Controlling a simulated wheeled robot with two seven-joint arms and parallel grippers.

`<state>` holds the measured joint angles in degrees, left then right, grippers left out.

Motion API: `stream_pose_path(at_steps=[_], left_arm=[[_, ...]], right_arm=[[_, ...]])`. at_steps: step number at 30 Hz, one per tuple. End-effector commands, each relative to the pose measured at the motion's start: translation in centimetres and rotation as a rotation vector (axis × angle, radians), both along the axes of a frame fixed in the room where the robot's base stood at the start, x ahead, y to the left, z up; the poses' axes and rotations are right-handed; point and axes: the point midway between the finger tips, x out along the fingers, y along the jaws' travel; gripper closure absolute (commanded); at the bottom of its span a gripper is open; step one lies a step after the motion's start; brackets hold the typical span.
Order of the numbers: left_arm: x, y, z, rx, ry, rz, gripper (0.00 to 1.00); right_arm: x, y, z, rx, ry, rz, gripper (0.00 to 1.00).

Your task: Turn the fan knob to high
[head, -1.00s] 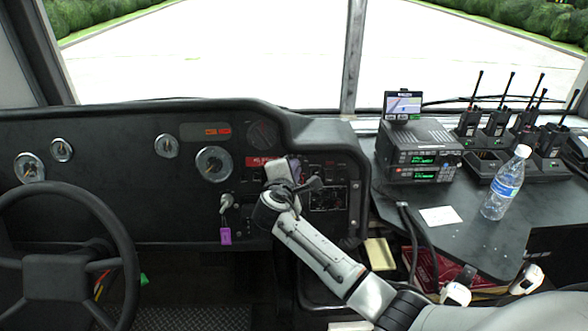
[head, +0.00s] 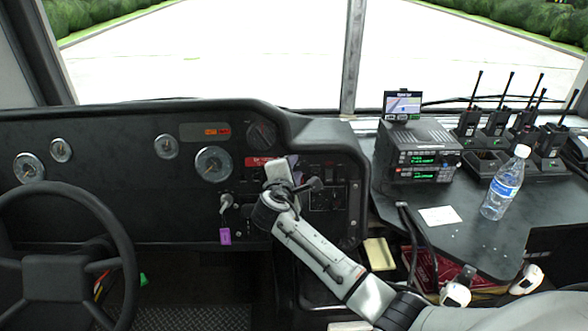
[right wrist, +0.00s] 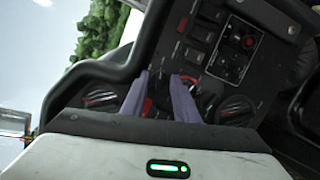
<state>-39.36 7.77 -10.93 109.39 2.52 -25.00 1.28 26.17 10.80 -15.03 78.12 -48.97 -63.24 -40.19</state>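A dark round knob (head: 262,134) sits on the dashboard above a red label; which knob is the fan's, I cannot read. In the right wrist view one dark knob (right wrist: 100,97) lies left of my fingers and another (right wrist: 235,108) lies right of them. My right gripper (right wrist: 159,78) has two purple fingers standing apart, with panel visible between them. It is in front of the panel, near a small red-ringed control (right wrist: 190,84); contact cannot be told. In the head view my right gripper (head: 293,165) hides part of the panel. My left gripper is not in view.
A switch panel (head: 328,197) is right of the gripper. A key with a purple tag (head: 225,236) hangs to its left, beyond which is the steering wheel (head: 62,262). A radio (head: 420,152) and a water bottle (head: 504,185) stand on the right-hand counter.

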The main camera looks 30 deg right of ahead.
Motion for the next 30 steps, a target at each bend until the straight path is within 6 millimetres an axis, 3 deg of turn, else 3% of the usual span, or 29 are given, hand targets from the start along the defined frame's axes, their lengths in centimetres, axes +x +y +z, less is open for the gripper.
stream_pose_path(at_steps=[15,30], left_arm=[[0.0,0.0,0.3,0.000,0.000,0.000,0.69],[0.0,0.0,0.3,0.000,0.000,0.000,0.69]], right_arm=[[-5.8,6.0,2.4,0.003,-0.001,0.002,0.73],[-6.8,6.9,2.8,0.001,0.000,-0.001,0.73]])
